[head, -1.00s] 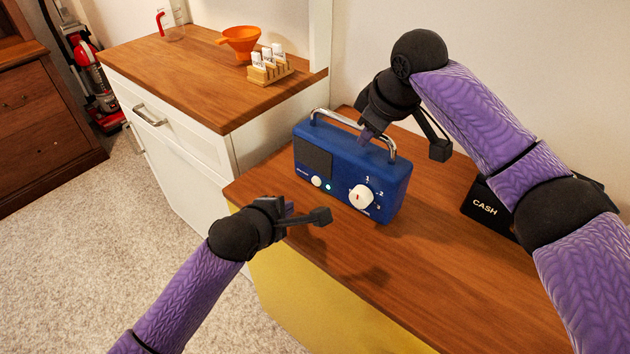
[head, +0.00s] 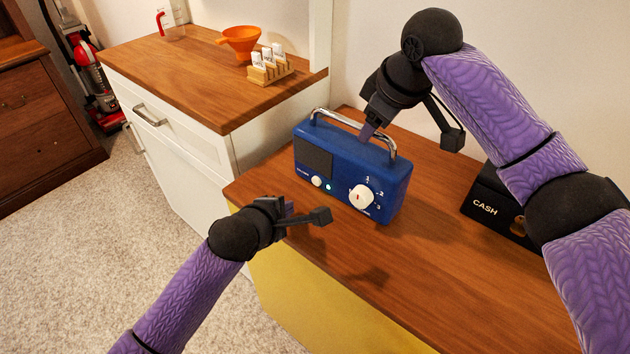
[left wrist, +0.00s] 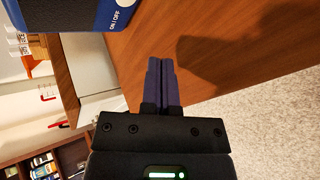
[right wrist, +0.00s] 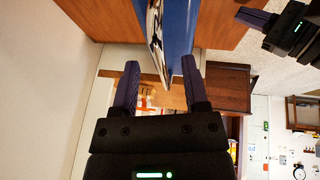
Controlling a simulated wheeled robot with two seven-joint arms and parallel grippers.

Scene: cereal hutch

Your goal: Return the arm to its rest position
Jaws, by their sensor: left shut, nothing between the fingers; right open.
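My left gripper (head: 305,214) is shut and empty over the front edge of the counter, in front of the blue radio (head: 340,172). Its closed fingers (left wrist: 162,82) show in the left wrist view, with a corner of the radio (left wrist: 70,14) at the top left. My right gripper (head: 410,138) is open, above and behind the radio near its metal handle. In the right wrist view its two fingers (right wrist: 160,85) are apart with nothing held between them. The radio's blue side (right wrist: 178,30) and handle lie just beyond them. The radio stands upright, its dial and green light facing front.
A black cash box (head: 488,207) sits at the right, under my right arm. A white cabinet (head: 190,140) at the left carries an orange funnel (head: 240,40) and a small rack of jars (head: 268,68). The counter front right of the radio is clear.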

